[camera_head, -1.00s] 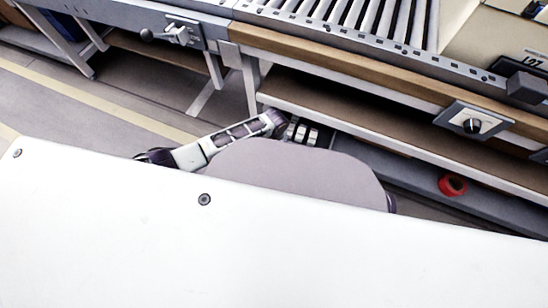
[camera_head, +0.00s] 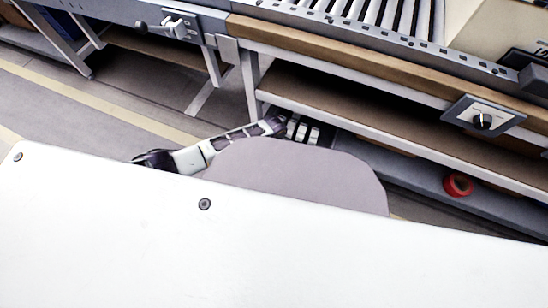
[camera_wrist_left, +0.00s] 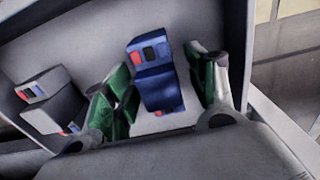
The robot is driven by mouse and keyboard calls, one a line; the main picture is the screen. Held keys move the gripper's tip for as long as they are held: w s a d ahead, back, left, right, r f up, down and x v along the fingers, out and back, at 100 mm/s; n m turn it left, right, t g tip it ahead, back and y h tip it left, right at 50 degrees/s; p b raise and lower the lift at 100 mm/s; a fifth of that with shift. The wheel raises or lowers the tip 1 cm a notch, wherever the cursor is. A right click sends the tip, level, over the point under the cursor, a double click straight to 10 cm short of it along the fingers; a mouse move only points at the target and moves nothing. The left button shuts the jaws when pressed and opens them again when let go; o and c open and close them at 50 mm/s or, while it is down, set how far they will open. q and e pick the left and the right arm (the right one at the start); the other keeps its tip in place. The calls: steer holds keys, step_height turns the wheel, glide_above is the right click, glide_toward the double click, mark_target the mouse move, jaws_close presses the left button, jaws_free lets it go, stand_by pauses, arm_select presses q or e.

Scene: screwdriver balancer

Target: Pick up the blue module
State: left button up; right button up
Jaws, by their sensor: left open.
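In the left wrist view, the blue module (camera_wrist_left: 159,88) stands in a grey container, with a red and a black patch on its top face. My left gripper (camera_wrist_left: 158,66) is open, with one green-padded finger on each side of the module. The module's lower end sits low between the fingers; I cannot tell whether either finger touches it. In the head view my left arm (camera_head: 235,137) reaches toward the low shelf area, but its fingers and the blue module cannot be made out there. My right gripper is not in view.
Grey modules (camera_wrist_left: 48,98) with red and blue patches stand left of the gripper in the container (camera_wrist_left: 222,18). Several pale blocks (camera_head: 302,133) show beyond my arm. A bench with a wooden edge (camera_head: 330,52) and a roller conveyor lies above. A red ring (camera_head: 458,185) lies at right.

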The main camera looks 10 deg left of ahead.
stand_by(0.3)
arm_select(q)
steer(key=c, duration=1.2)
steer(key=shift+r, duration=0.15)
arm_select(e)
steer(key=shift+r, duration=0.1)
arm_select(q)
steer(key=shift+r+p, duration=0.95)
steer(key=shift+r, duration=0.45)
step_height(320, 180, up, 5)
steer(key=shift+f+p, duration=0.15)
steer(key=shift+p, duration=1.1)
steer(key=shift+r+p, duration=0.5)
steer(key=shift+r, duration=0.65)
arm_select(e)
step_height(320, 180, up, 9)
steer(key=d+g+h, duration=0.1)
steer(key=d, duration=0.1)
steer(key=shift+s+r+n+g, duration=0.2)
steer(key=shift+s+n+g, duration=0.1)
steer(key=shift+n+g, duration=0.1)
